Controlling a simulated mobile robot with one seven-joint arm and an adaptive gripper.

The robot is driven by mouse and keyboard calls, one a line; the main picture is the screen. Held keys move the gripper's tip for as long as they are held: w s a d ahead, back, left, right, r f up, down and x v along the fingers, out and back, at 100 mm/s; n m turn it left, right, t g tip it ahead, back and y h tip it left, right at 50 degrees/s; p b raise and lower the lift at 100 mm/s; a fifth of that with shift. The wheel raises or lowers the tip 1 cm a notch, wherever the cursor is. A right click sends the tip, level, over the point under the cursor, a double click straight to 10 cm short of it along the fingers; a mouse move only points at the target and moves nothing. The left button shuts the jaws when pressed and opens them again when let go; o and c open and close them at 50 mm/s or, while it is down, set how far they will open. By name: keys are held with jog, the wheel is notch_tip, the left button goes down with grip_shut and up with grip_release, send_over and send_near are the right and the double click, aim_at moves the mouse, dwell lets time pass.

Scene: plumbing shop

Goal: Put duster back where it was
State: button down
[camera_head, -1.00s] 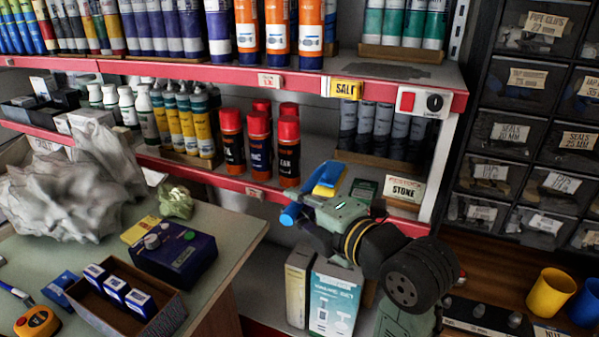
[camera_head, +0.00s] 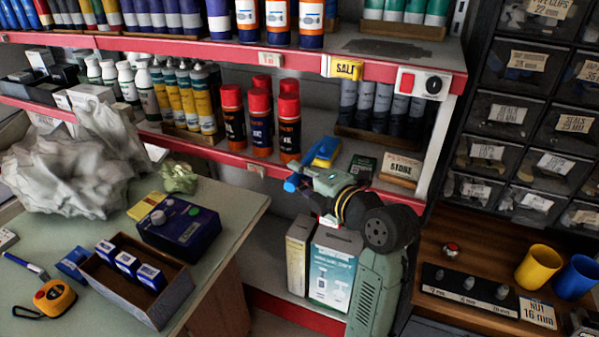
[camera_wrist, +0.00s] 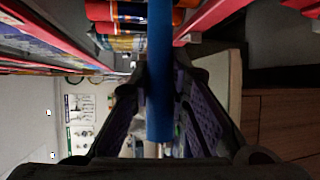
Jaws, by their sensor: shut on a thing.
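My gripper (camera_wrist: 160,105) is shut on a blue bar-like thing (camera_wrist: 160,65), which I take to be the duster. In the wrist view it stands upright in the picture between the dark fingers. In the head view, only a small blue part of the duster (camera_head: 291,184) shows at the end of my gripper (camera_head: 303,184). My arm hides the rest. The gripper is in front of the lower red-edged shelf (camera_head: 226,184), left of my arm. A dark dusty-looking patch (camera_head: 398,48) lies on the upper shelf, which is otherwise bare there.
A blue and yellow block (camera_head: 325,152) lies on the lower shelf behind my gripper, beside red-capped spray cans (camera_head: 261,122) and a STONE sign (camera_head: 400,168). A bench (camera_head: 225,215) with a cardboard tray (camera_head: 180,300) is at left. Yellow and blue cups (camera_head: 539,267) stand at right.

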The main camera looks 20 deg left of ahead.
jog(key=shift+f, duration=0.15)
jog(key=c, duration=1.5)
grip_release()
jog(key=shift+c, duration=0.2)
